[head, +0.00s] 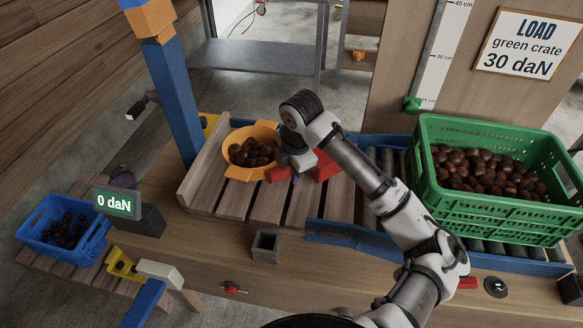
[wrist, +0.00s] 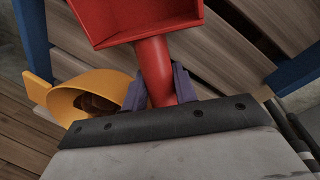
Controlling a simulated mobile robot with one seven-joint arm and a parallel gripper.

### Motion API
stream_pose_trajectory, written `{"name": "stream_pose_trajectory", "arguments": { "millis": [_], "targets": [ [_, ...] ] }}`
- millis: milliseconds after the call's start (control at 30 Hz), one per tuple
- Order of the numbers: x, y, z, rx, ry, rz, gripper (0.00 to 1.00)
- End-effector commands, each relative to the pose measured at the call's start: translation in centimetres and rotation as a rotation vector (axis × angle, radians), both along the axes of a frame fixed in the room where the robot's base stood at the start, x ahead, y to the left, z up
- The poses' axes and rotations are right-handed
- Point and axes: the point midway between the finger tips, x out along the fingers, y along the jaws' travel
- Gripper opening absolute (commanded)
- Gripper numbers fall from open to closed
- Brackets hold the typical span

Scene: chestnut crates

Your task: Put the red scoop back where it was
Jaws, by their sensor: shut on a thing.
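The red scoop (head: 325,166) is over the slatted wooden platform, just right of the orange bowl. My gripper (head: 291,162) is shut on its red handle. In the wrist view, the fingers of my gripper (wrist: 160,90) close around the handle of the scoop (wrist: 140,18), whose pan points away from the wrist. The pan looks empty in the part I see. My arm hides part of the scoop in the head view. I cannot tell whether the scoop touches the slats.
The orange bowl (head: 236,137) of chestnuts is close to my gripper. A green crate (head: 485,215) of chestnuts stands on rollers at right. A blue crate (head: 40,240) is at lower left. A blue post (head: 170,95) rises behind the slatted platform (head: 245,200), whose front slats are clear.

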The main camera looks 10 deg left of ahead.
Motion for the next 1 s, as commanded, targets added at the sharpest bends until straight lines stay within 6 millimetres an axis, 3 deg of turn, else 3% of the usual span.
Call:
{"name": "stream_pose_trajectory", "arguments": {
  "millis": [300, 333, 400, 767, 1000],
  "targets": [
    [0.0, 0.0, -0.4, 0.0, 0.0, 0.0, 0.0],
    [0.0, 0.0, -0.4, 0.0, 0.0, 0.0, 0.29],
    [0.0, 0.0, -0.3, 0.0, 0.0, 0.0, 0.37],
    [0.0, 0.0, 0.4, -0.001, -0.001, 0.0, 0.37],
    [-0.6, -0.5, 4.5, 0.0, -0.003, 0.001, 0.37]
  ]
}}
